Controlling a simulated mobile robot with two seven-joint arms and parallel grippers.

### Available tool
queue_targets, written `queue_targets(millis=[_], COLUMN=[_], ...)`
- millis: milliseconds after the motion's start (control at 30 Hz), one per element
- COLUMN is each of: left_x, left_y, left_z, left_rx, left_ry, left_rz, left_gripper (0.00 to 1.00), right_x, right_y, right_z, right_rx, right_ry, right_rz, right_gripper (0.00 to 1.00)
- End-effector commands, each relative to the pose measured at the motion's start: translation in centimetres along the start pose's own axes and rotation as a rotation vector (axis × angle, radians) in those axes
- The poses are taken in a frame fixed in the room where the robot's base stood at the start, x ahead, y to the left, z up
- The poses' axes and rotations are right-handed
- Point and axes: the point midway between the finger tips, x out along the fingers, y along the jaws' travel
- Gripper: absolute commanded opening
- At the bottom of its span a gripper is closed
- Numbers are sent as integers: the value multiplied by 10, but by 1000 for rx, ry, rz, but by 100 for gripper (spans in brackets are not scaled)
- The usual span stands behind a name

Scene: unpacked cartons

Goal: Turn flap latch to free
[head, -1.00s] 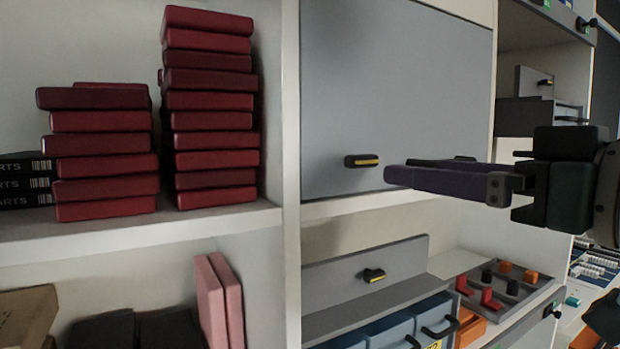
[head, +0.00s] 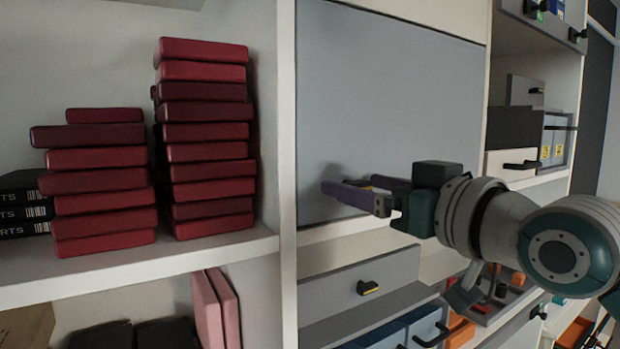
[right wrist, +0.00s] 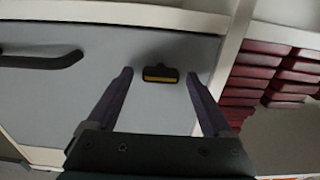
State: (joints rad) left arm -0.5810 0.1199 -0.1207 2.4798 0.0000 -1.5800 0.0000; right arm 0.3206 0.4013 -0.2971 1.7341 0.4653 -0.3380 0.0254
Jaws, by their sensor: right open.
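The large grey-blue flap (head: 400,90) is flush in the upper cabinet. Its latch (right wrist: 160,74), a small black bar with a yellow strip, shows in the right wrist view and lies lengthwise across the picture. My right gripper (head: 350,185) is open, with its purple fingers in front of the flap's lower part. In the wrist view my right gripper (right wrist: 160,82) has one finger on each side of the latch, with gaps, holding nothing. In the head view the fingers mostly hide the latch. My left gripper is not in view.
A black bar handle (right wrist: 42,60) sits on the flap beside the latch. Below, a smaller grey panel (head: 340,285) has its own latch (head: 368,287). Left of the upright divider (head: 285,120), stacks of red boxes (head: 205,130) fill a shelf. A parts tray (head: 500,290) stands lower right.

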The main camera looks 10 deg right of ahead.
Motion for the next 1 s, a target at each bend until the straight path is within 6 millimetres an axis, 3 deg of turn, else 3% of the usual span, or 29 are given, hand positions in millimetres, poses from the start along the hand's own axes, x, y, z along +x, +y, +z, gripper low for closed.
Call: queue_targets(millis=[233, 900, 1000], left_x=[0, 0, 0], left_y=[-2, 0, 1], left_z=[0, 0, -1], left_rx=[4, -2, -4], left_ry=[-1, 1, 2], left_rz=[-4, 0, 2], left_gripper=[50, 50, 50], right_x=[0, 0, 0], right_y=[0, 0, 0], right_z=[0, 0, 0], right_rx=[1, 1, 1], right_ry=[0, -1, -1], right_rz=[0, 0, 0], right_gripper=[83, 7, 0])
